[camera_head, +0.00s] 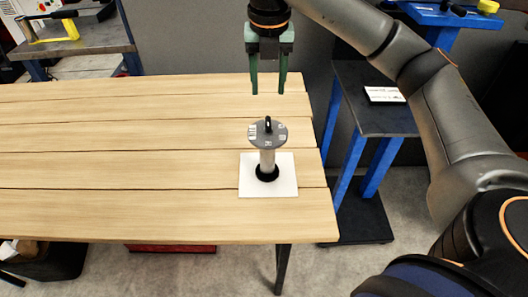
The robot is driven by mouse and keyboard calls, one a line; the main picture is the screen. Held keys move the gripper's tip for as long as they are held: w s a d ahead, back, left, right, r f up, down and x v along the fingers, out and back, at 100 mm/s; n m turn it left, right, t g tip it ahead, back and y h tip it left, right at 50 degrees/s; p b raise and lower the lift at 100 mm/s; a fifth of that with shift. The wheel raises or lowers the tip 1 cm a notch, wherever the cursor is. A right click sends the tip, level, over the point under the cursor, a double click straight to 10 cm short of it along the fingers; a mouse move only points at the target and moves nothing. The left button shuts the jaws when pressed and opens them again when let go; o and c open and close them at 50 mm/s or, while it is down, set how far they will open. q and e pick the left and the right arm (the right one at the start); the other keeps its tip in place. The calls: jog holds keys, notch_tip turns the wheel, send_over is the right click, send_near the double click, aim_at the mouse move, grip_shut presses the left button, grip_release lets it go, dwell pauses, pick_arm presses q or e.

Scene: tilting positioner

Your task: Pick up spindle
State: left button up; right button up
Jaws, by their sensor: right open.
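The spindle (267,158) stands upright on a white square plate (267,189) near the right end of the wooden table (120,150). It has a grey round disc on top with small white labels and a dark pin, a pale shaft, and a black ring at its foot. My right gripper (269,92) points down above and slightly behind the disc in the picture. Its two green fingers are apart with nothing between them. It does not touch the spindle. My left gripper is not in the view.
The table is clear to the left of the spindle. A blue-legged stand (372,120) with a small white card (384,94) is beyond the table's right edge. A blue bench is at the upper right.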

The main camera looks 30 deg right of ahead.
send_over(268, 120)
jog(key=f, duration=0.4)
jog(key=shift+s+a+f, duration=0.1)
jog(key=shift+s+a, duration=0.05)
jog(key=shift+s, duration=0.05)
notch_tip(268, 120, down, 5)
jog(key=shift+f+p, duration=0.1)
jog(key=shift+p, duration=0.4)
grip_shut()
jog(key=shift+w+r, duration=0.1)
jog(key=shift+r, duration=0.1)
dwell(0.6)
